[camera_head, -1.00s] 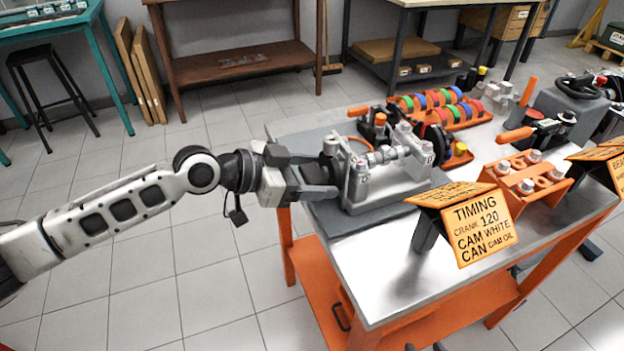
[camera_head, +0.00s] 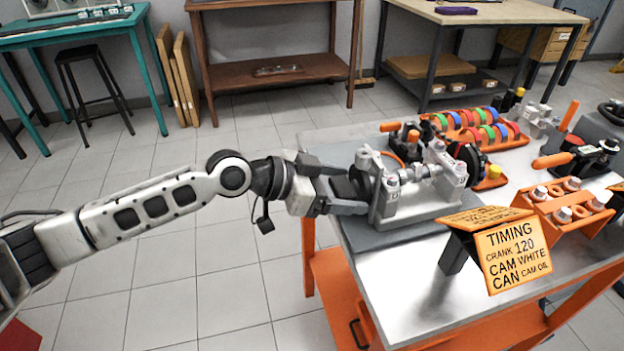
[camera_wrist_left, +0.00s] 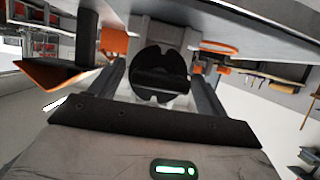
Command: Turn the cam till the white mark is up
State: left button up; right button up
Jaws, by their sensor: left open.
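The cam fixture (camera_head: 415,200) is a grey metal stand holding a shaft across its top, on the near left of the orange-legged bench. A black round knob (camera_head: 358,182) with a raised bar across it sits on its left end; it also shows in the left wrist view (camera_wrist_left: 158,82). My left gripper (camera_head: 350,190) is open at that end, its fingers on either side of the knob in the left wrist view (camera_wrist_left: 161,88). I cannot tell whether they touch it. I cannot make out a white mark. My right gripper is not in view.
An orange sign (camera_head: 512,255) reading "TIMING CRANK 120 CAM WHITE" stands in front, right of the fixture. An orange rack (camera_head: 568,215) and a tray of coloured rings (camera_head: 475,125) stand farther right and behind.

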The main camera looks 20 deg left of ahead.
pick_arm(q)
jog(key=b+v, duration=0.4)
jog(key=v, duration=1.1)
jog(key=shift+s+a, duration=0.3)
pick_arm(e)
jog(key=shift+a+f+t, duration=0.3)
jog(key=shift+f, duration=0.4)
pick_arm(q)
jog(key=shift+r, duration=0.15)
jog(key=s+d+f+n+t+y+p, duration=0.1)
jog(key=s+d+f+n+y, duration=0.1)
jog(key=f, duration=0.6)
jog(key=s+d+f+n+t+y+p, duration=0.1)
jog(key=s+d+f+n+y, duration=0.2)
jog(key=f, duration=0.5)
jog(key=s+d+f+n+t+y+p, duration=0.1)
jog(key=s+d+f+n+y+p, duration=0.1)
jog(key=s+f, duration=0.4)
notch_tip(320, 180, down, 2)
jog(key=shift+s+d+n+y, duration=0.35)
jog(key=shift+d+n, duration=0.25)
jog(key=shift+n, duration=0.5)
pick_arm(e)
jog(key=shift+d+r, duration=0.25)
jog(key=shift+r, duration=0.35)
